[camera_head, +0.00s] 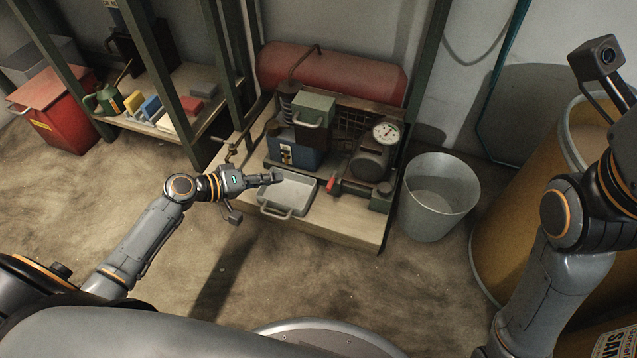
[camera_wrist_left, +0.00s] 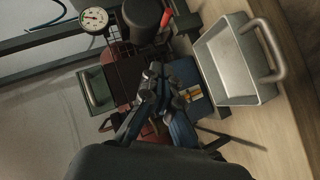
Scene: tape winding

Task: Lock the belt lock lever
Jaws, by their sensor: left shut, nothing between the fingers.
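A lever with a red handle (camera_head: 331,184) stands at the front of the machine with the dial gauge (camera_head: 386,133). It looks like the belt lock lever. In the left wrist view the red handle (camera_wrist_left: 165,19) is near the top, beside the dark motor cylinder (camera_wrist_left: 142,16). My left gripper (camera_head: 277,177) is shut and empty. It is left of the red handle, apart from it, and appears above the grey tray (camera_head: 287,212). In the left wrist view its closed fingers (camera_wrist_left: 155,76) point toward the machine. The lever's base is partly hidden. My right gripper is out of the picture.
A metal bucket (camera_head: 437,197) and yellow barrel (camera_head: 510,220) are at the right. The floor in front is clear.

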